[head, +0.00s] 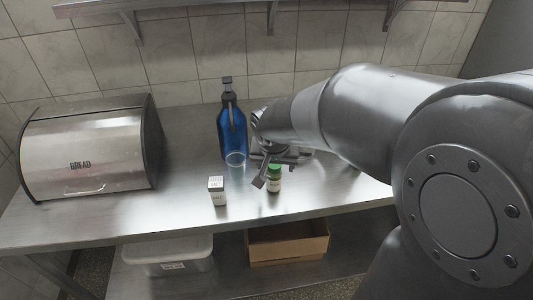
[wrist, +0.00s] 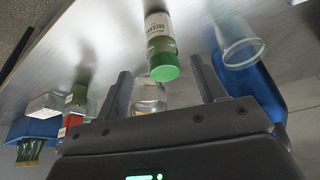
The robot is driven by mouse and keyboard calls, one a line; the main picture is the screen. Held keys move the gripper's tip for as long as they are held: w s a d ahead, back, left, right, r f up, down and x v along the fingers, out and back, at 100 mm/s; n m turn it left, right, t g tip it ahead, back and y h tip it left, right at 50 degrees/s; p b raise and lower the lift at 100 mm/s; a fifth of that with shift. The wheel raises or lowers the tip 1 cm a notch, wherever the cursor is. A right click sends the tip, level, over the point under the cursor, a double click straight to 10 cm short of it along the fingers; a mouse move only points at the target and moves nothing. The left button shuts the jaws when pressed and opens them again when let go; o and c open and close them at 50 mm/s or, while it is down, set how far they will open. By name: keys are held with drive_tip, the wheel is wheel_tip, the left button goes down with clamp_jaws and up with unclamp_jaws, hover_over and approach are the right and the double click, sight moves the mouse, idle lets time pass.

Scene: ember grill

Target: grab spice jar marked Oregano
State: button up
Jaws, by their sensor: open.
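A small spice jar (head: 274,180) with a green lid and a pale label stands on the steel counter, right beside my gripper in the head view. In the wrist view the same green-lidded jar (wrist: 159,40) shows upside down, ahead of and between the fingertips. My gripper (wrist: 161,68) is open, with a finger to each side of the jar's lid end and visible gaps. In the head view my arm hides part of the counter behind the jar.
A clear glass (head: 235,160) and a blue bottle (head: 231,130) stand left of my gripper. Other items, including a clear jar (wrist: 150,97) and a blue container (wrist: 30,131), show beyond my gripper in the wrist view.

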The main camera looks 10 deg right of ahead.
sight(274, 177)
drive_tip(key=shift+x, duration=3.3)
drive_tip(key=shift+w+a, duration=0.1)
drive_tip(key=shift+a, duration=0.05)
drive_tip(key=shift+c, duration=0.3)
drive_tip(key=c, duration=1.1)
